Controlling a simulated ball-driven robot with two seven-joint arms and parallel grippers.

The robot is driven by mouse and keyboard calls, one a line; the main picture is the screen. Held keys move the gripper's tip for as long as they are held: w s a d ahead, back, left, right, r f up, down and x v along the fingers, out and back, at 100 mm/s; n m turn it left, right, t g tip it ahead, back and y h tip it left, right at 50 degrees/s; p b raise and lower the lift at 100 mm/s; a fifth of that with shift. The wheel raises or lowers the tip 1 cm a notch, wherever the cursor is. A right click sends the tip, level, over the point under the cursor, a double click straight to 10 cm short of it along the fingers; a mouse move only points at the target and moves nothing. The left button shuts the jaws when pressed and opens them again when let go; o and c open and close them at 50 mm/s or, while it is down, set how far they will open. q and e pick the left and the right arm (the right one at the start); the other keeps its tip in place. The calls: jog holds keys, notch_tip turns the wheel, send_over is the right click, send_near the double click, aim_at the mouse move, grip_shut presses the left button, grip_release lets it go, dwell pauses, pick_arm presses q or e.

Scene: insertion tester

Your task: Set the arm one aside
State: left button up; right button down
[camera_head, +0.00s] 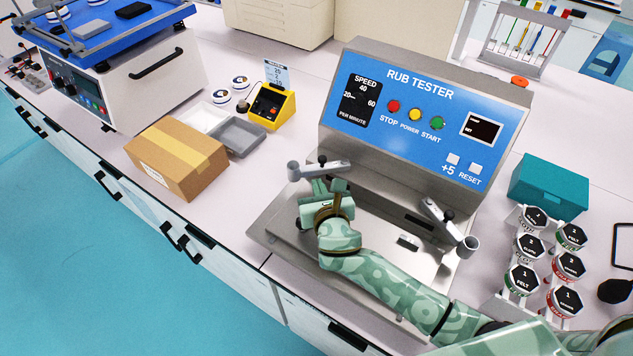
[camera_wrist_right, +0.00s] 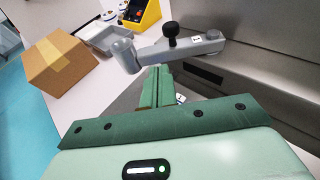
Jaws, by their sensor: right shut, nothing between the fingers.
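A grey metal arm (camera_head: 322,170) with a dark knob and a round end cup is on the left side of the rub tester (camera_head: 420,110). It also shows in the right wrist view (camera_wrist_right: 175,50), with a small label too small to read surely. A second such arm (camera_head: 440,219) is on the right side of the tester. My right gripper (camera_head: 325,187) is shut and empty, just in front of the left arm. In the right wrist view its fingers (camera_wrist_right: 157,82) point at that arm's middle; I cannot tell whether they touch it. My left gripper is not in view.
A cardboard box (camera_head: 178,160), a grey tray (camera_head: 236,137) and a yellow device (camera_head: 270,106) are left of the tester. A teal box (camera_head: 548,187) and several labelled round weights (camera_head: 522,279) are on the right. The bench between cardboard box and tester is clear.

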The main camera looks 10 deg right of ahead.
aim_at(311, 170)
jog(key=shift+w, duration=1.15)
jog(key=shift+w+a+r+m+h, duration=0.1)
jog(key=shift+w+a+m+h, duration=0.15)
jog(key=shift+w+m+h, duration=0.35)
jog(key=shift+w+a+m+g+h, duration=0.15)
jog(key=shift+w+m+h, duration=0.15)
jog(key=shift+m+h, duration=0.3)
jog(key=shift+w+a+m+g+h, duration=0.15)
jog(key=shift+w+m+h, duration=0.2)
jog(key=shift+h, duration=0.45)
jog(key=shift+s+d, duration=0.1)
